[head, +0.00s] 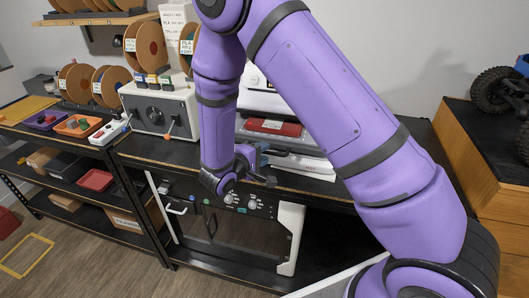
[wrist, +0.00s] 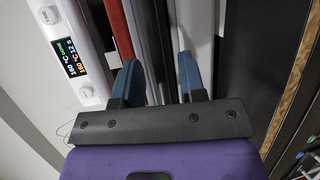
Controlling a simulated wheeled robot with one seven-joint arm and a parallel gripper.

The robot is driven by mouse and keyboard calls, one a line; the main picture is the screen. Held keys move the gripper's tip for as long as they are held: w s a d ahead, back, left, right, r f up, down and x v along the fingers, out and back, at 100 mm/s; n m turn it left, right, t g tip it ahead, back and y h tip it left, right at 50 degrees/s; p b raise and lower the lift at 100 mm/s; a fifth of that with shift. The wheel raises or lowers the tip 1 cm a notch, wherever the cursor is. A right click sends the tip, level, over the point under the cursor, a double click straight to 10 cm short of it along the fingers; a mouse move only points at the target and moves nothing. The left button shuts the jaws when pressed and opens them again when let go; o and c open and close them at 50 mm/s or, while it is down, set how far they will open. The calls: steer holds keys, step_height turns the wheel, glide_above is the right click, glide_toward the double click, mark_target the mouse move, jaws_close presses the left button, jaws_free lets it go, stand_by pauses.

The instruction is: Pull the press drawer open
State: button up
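The press (head: 265,103) is a white machine on the bench, partly hidden behind my arm. A red slab (head: 275,127) shows in its middle, above a white lower part (head: 305,165) that looks like the drawer. In the wrist view, the press has a lit display (wrist: 75,57), the red slab (wrist: 119,28), dark layers and a pale strip (wrist: 199,28). My gripper (head: 265,167) is in front of the press. Its two blue fingers (wrist: 160,82) are apart, with dark and grey layers visible between them. I cannot tell whether they touch anything; the drawer handle is not clearly visible.
A grey control box (head: 160,108) stands left of the press, with filament spools (head: 148,42) behind. Below the bench is a white-framed machine with a dark front panel (head: 245,205). A wooden cabinet (head: 480,160) stands at the right. The floor (head: 90,255) at the left is mostly clear.

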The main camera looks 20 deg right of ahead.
steer(key=shift+w+d+f, duration=0.1)
steer(key=shift+w+d, duration=0.25)
steer(key=shift+d, duration=0.2)
jaws_close()
